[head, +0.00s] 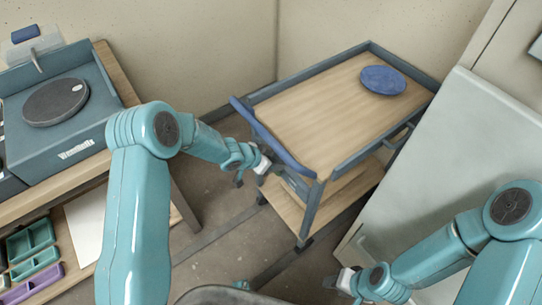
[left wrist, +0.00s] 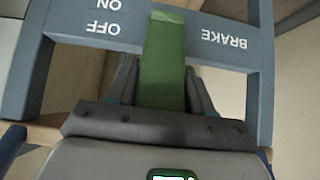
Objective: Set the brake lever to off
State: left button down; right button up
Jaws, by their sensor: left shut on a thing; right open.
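The brake lever (left wrist: 163,65) is a green bar in the left wrist view. It stands out from a blue-grey cart panel (left wrist: 215,30) lettered BRAKE, ON and OFF, upside down in this view. My left gripper (left wrist: 162,90) is shut on the lever, with one finger on each side. The ON and OFF words lie to the left of the lever; I cannot tell which setting it is at. In the head view my left gripper (head: 266,168) is at the cart's near end, below the blue handle, and hides the lever. My right gripper (head: 342,280) is open, low in front of the cabinet.
The cart (head: 330,105) has a wooden top with a raised frame, a blue push handle (head: 275,140) and a lower shelf. A blue disc (head: 383,80) lies on top. A pale cabinet (head: 450,150) stands close on the right. A bench with a turntable (head: 55,102) is at left.

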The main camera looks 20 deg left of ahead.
pick_arm(q)
jog(key=shift+w+d+r, duration=0.15)
jog(key=shift+w+d, duration=0.05)
jog(key=shift+w, duration=0.05)
dwell(0.6)
dwell(1.0)
jog(key=c, duration=0.5)
grip_release()
jog(key=shift+s, duration=0.1)
jog(key=p+v, duration=0.3)
jog(key=v, duration=1.3)
jog(key=shift+a+p, duration=0.1)
jog(key=shift+p, duration=0.3)
